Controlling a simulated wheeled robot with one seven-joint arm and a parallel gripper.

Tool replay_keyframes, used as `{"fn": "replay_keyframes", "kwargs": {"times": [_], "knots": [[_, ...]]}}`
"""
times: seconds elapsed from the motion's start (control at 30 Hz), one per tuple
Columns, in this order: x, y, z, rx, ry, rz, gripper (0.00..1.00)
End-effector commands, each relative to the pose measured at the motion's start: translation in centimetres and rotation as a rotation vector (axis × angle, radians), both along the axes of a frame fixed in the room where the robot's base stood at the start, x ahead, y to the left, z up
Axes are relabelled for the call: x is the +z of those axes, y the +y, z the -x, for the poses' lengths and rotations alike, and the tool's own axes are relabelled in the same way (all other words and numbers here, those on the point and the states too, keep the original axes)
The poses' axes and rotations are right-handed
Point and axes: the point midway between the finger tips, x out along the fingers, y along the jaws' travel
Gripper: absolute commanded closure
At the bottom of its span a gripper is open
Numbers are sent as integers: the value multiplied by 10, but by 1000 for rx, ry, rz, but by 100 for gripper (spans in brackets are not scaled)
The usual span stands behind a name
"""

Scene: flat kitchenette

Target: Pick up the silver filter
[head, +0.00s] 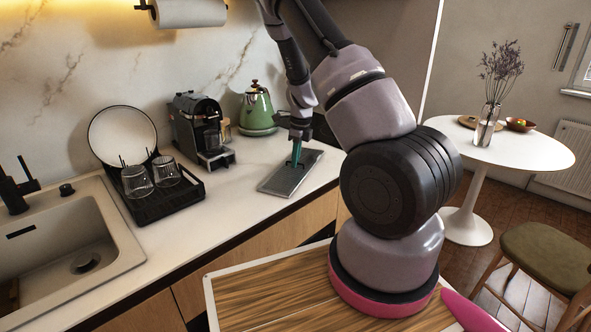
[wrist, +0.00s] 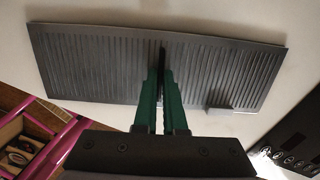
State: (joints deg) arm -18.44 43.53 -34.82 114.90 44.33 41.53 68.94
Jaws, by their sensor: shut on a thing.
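The silver filter is a flat, ribbed, grey metal panel (head: 283,181) on the white counter, right of the coffee machine. In the wrist view the filter (wrist: 95,62) spans most of the upper frame, its ribs running across its short side. My gripper (head: 296,155) points down at the middle of the filter. The exact contact at the fingertips is partly hidden. The filter looks flat on or very close to the counter; I cannot tell if it is lifted.
A coffee machine (head: 201,130), green kettle (head: 257,108) and black dish rack (head: 163,203) with glasses and a plate stand along the counter. The sink (head: 75,250) is at left. A black panel with buttons (wrist: 295,150) is close at the lower right of the wrist view.

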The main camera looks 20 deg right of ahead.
Motion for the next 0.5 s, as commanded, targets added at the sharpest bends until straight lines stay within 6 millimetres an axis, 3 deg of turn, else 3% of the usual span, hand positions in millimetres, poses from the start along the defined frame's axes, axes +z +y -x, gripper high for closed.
{"fn": "replay_keyframes", "kwargs": {"times": [0.5], "knots": [[6,0,-1,1,-2,-1,100]]}}
